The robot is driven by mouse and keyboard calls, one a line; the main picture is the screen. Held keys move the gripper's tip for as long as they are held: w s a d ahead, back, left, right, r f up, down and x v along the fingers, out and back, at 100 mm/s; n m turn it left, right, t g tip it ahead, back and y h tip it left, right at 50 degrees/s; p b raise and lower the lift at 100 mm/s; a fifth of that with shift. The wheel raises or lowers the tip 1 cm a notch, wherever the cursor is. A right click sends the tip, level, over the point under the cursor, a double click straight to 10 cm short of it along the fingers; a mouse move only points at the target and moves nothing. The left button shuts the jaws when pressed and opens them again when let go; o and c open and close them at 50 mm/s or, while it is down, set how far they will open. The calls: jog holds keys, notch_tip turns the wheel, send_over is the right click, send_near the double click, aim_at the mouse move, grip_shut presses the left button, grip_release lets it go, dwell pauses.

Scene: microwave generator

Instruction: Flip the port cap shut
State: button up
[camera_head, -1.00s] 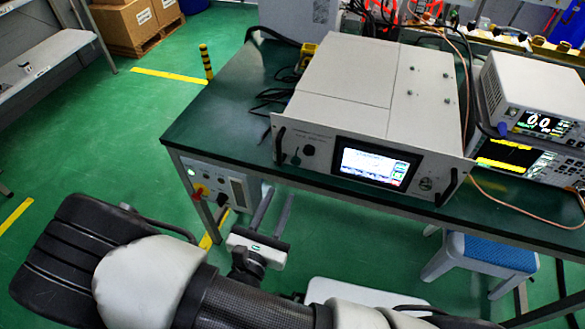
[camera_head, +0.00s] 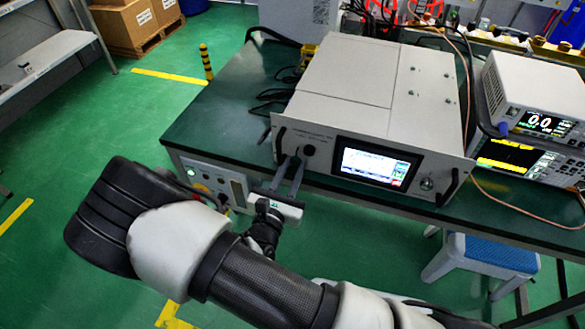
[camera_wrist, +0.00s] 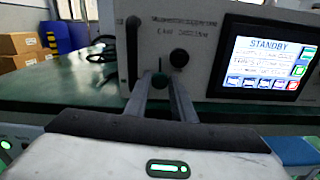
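The microwave generator (camera_head: 360,90) is a light grey box on the green table. A small dark upright part, possibly the port cap (camera_wrist: 160,80), shows on its front panel between my fingertips in the wrist view; I cannot tell its exact pose. A round black knob (camera_wrist: 179,58) sits just right of and above it, and shows in the head view too (camera_head: 309,150). My gripper (camera_head: 292,160) is open, its two fingers apart and pointing at the left of the front panel. It also shows in the wrist view (camera_wrist: 160,76). Contact cannot be told.
A lit screen (camera_wrist: 262,58) reading STANDBY lies right of the knob. A black handle (camera_wrist: 132,50) stands left of the fingers. The table edge (camera_head: 350,200) runs below the generator. Stacked instruments (camera_head: 530,115) stand at the right, a blue-topped stool (camera_head: 490,252) below.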

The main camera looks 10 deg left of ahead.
grip_shut()
jog(key=n+p, duration=0.2)
jog(key=n, duration=0.1)
jog(key=d+n+p, duration=0.1)
jog(key=shift+s+r+n, duration=0.1)
jog(key=shift+r+n, duration=0.15)
jog(key=shift+n, duration=0.05)
jog(key=n+p, duration=0.1)
jog(key=n, duration=0.2)
jog(key=d+r+n+p, duration=0.1)
jog(key=n+p, duration=0.1)
jog(key=n, duration=0.1)
jog(key=n+p, duration=0.2)
jog(key=n, duration=0.1)
jog(key=shift+s+d+r, duration=0.1)
jog(key=shift+d+r, duration=0.15)
jog(key=shift+d, duration=0.05)
jog(key=n+p, duration=0.1)
jog(key=n, duration=0.1)
jog(key=r+n, duration=0.1)
jog(key=n, duration=0.2)
jog(key=shift+p, duration=0.4)
jog(key=shift+r+n, duration=0.1)
jog(key=shift+n, duration=0.3)
